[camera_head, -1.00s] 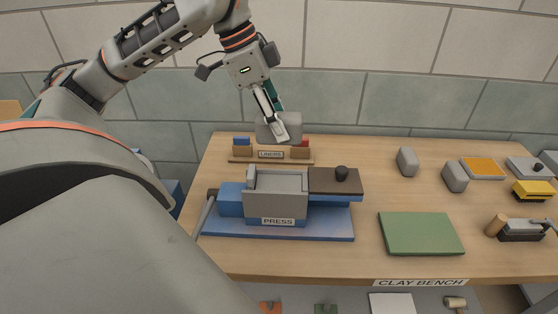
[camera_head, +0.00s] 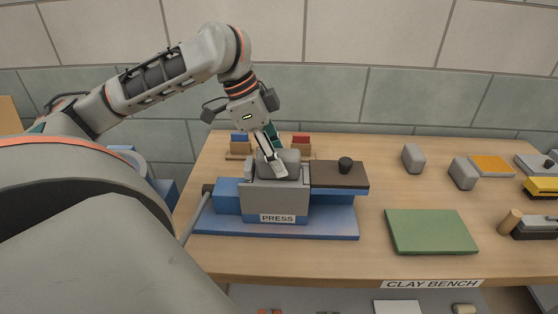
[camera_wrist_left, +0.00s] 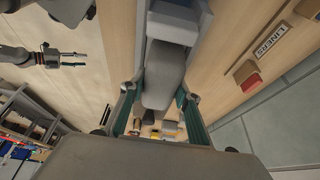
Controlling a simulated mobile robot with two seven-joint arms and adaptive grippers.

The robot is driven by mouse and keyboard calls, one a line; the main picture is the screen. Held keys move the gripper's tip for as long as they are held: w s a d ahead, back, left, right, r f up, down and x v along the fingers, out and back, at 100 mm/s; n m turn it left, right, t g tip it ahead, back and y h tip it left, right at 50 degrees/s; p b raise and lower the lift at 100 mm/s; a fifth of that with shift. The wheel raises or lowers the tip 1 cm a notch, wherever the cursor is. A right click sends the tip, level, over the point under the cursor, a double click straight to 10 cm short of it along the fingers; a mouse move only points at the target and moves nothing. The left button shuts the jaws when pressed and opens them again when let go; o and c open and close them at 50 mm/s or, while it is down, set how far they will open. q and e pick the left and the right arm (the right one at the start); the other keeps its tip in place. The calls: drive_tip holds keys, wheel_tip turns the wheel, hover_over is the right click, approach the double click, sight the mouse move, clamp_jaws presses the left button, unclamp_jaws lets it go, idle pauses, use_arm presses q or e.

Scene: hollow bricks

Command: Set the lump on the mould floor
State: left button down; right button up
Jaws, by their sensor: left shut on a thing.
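The lump is a grey rounded block (camera_head: 291,161), held by my left gripper (camera_head: 273,167). It is at the top of the grey open mould (camera_head: 275,197) of the press. Its lower part is hidden behind the mould's front wall, so I cannot tell whether it touches the floor, which is also hidden. In the left wrist view the lump (camera_wrist_left: 163,78) lies between the two fingers of the left gripper (camera_wrist_left: 158,98). My right gripper (camera_wrist_left: 72,58) shows small in the left wrist view, its fingers apart and empty.
The press has a blue base (camera_head: 325,222), a dark lid plate with a knob (camera_head: 340,175) at right and a lever at left. The liners rack (camera_head: 239,150) stands behind. Two grey lumps (camera_head: 413,158), (camera_head: 463,174) and a green mat (camera_head: 430,231) lie to the right.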

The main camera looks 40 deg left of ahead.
use_arm(q)
drive_tip(key=shift+r, duration=0.1)
use_arm(e)
drive_tip(key=shift+r, duration=0.15)
use_arm(q)
drive_tip(key=c, duration=1.5)
unclamp_jaws()
use_arm(e)
drive_tip(key=shift+w+r, duration=0.15)
drive_tip(key=shift+r, duration=0.2)
